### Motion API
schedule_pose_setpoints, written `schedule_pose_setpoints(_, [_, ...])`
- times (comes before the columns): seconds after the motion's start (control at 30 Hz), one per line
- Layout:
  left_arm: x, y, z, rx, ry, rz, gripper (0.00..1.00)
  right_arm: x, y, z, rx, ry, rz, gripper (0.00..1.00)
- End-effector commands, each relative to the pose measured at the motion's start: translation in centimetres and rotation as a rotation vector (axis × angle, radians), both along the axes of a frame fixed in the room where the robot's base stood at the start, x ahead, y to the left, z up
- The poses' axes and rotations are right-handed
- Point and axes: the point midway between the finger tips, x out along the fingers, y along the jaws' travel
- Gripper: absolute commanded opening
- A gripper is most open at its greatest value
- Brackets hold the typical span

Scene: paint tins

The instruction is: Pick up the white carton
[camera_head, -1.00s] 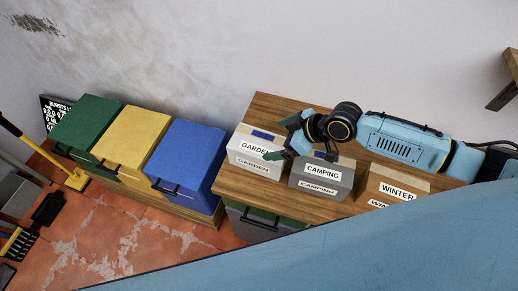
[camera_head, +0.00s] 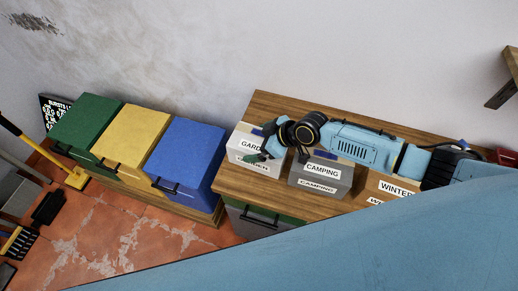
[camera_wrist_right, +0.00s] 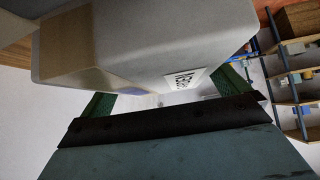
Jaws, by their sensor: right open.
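The white carton (camera_head: 235,153), labelled GARDEN, stands on the wooden top of the cabinet at its left end. It also shows large and close in the right wrist view (camera_wrist_right: 160,45), with a tan strip and part of its label. My right gripper (camera_head: 262,143) is open at the carton's right side and hides part of its label and top in the head view. In the wrist view its green fingers reach toward the carton's near part. I cannot tell whether they touch it. My left gripper is not in view.
A grey CAMPING box (camera_head: 320,181) stands close to the right of the carton, below my right arm. A brown WINTER box (camera_head: 395,188) is further right, partly hidden. Blue (camera_head: 188,150), yellow (camera_head: 132,138) and green (camera_head: 86,122) bins stand left. The wooden top (camera_head: 290,104) is bare behind the carton.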

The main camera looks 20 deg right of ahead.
Motion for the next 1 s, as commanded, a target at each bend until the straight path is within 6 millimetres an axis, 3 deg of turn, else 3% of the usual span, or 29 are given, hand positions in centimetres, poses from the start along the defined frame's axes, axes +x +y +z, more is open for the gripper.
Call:
schedule_pose_setpoints(0.07, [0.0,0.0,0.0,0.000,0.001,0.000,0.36,0.0,0.0,0.0,0.000,0.000,0.000,0.97])
schedule_pose_setpoints(0.4, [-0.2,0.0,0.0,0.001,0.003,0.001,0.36,0.0,0.0,0.0,0.000,0.001,-0.001,0.53])
schedule_pose_setpoints(0.73, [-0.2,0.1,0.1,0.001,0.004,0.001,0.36,0.1,0.0,1.1,0.003,-0.004,0.000,0.53])
schedule_pose_setpoints(1.0, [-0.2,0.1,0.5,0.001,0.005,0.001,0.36,0.2,0.0,6.2,0.002,-0.008,0.002,0.53])
